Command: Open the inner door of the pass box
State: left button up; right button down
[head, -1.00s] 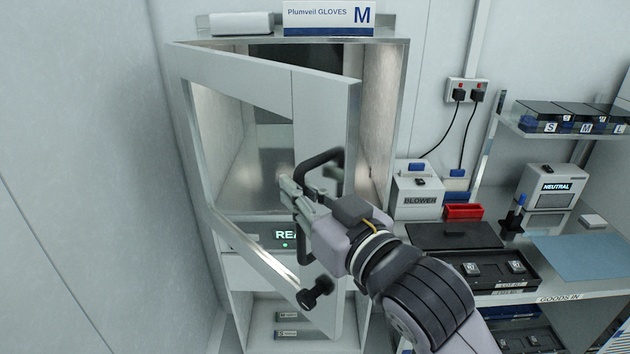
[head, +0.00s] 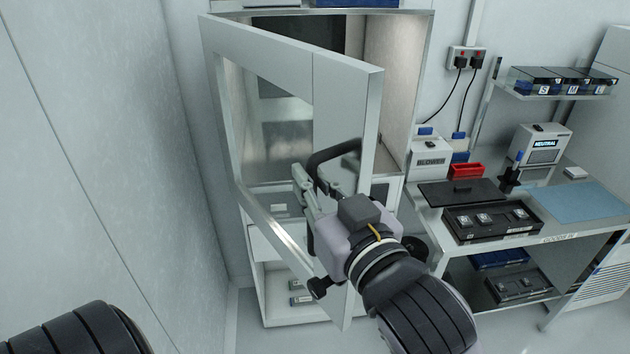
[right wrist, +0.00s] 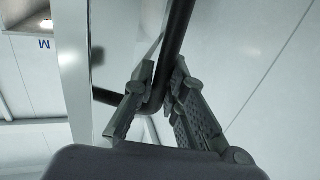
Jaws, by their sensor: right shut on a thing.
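The pass box (head: 400,70) stands against the back wall, and its framed glass door (head: 345,100) stands ajar. The door's left edge is at the box and its right edge stands out toward me, so part of the bright interior shows. My right gripper (head: 308,190) is shut on the door's black bar handle (head: 335,153). In the right wrist view the fingers (right wrist: 160,85) close around the handle (right wrist: 178,35) near its bend. My left gripper is out of view; only a dark part of my left arm shows at bottom left.
A bench on the right holds a blower box (head: 430,158), a red tray (head: 466,171), a black case (head: 492,221) and a blue mat (head: 580,212). A bare wall (head: 100,150) runs along the left. Some floor shows between the wall and my right arm.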

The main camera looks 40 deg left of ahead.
jog(key=shift+w+r, duration=0.1)
jog(key=shift+r, duration=0.1)
jog(key=c, duration=2.1)
grip_release()
jog(key=o, duration=0.5)
jog(key=shift+a+f, duration=0.1)
jog(key=shift+f, duration=0.05)
jog(key=v, duration=1.2)
jog(key=shift+c, duration=0.3)
